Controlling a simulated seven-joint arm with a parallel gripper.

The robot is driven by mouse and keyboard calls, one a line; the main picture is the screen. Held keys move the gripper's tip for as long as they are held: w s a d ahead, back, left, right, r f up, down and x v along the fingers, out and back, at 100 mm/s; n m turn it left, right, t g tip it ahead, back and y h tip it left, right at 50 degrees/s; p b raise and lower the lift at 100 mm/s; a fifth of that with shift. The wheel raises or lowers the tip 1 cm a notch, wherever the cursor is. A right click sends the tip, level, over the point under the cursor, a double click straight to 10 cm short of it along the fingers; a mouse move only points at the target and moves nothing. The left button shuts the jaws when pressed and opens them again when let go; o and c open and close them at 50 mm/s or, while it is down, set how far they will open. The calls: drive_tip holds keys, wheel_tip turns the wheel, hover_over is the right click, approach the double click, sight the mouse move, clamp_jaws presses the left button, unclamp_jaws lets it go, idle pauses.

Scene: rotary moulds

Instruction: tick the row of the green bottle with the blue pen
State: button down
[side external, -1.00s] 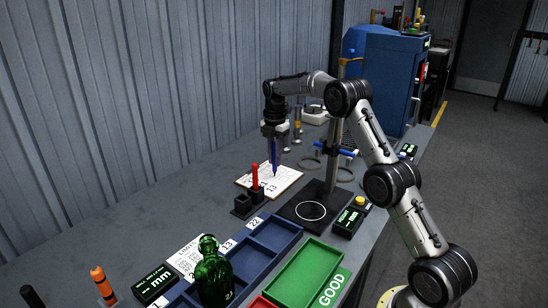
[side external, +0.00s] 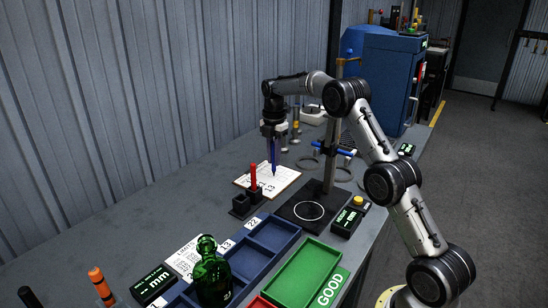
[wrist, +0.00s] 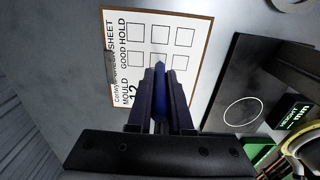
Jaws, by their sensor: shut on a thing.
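My gripper (side external: 272,134) is shut on the blue pen (side external: 272,152), which points down over the sheet (side external: 283,179) on its brown board. In the wrist view the pen (wrist: 160,100) runs between the fingers, its tip over or close to a box in the GOOD column of the sheet (wrist: 120,20). I cannot tell whether the tip touches the paper. Rows of empty boxes show under GOOD and HOLD; the fingers hide part of the sheet.
A red pen (side external: 253,176) stands in a dark holder (side external: 245,204) just in front of the sheet. The blue tray (side external: 272,236), green GOOD tray (side external: 303,272), a limits sheet (side external: 186,256) and a black plate with a post (side external: 308,211) stand near.

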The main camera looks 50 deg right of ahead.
drive_tip(key=shift+w+d, duration=0.35)
drive_tip(key=shift+w, duration=0.2)
idle(1.1)
drive_tip(key=shift+r, duration=2.95)
drive_tip(key=shift+a, duration=0.1)
